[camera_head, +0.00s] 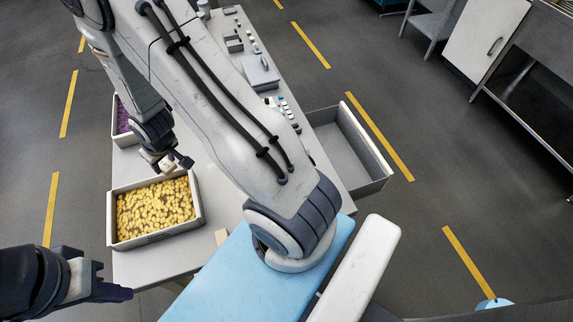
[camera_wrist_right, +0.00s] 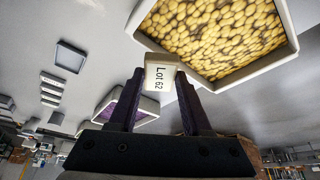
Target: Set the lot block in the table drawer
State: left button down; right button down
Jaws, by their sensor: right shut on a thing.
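The lot block (camera_wrist_right: 158,78) is a small pale block reading "Lot 62". In the right wrist view it is held between the fingertips of my right gripper (camera_wrist_right: 160,88). In the head view my right gripper (camera_head: 176,164) hangs just above the back rim of the tray of yellow candy. The table drawer (camera_head: 340,152) is pulled out at the table's right side, and its visible grey floor is bare. My right arm hides part of the table beside it. My left gripper (camera_head: 112,292) is low at the left, by the table's front corner; its finger gap does not show clearly.
The yellow candy tray (camera_head: 202,208) stands on the grey table (camera_head: 235,190), with a purple-filled tray (camera_head: 118,140) behind it. Small containers and a grey lidded box (camera_head: 260,72) line the back.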

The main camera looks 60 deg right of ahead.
aim_at(331, 150)
jog(key=u, duration=1.55)
jog(key=k, duration=1.2)
jog(key=z, duration=1.65)
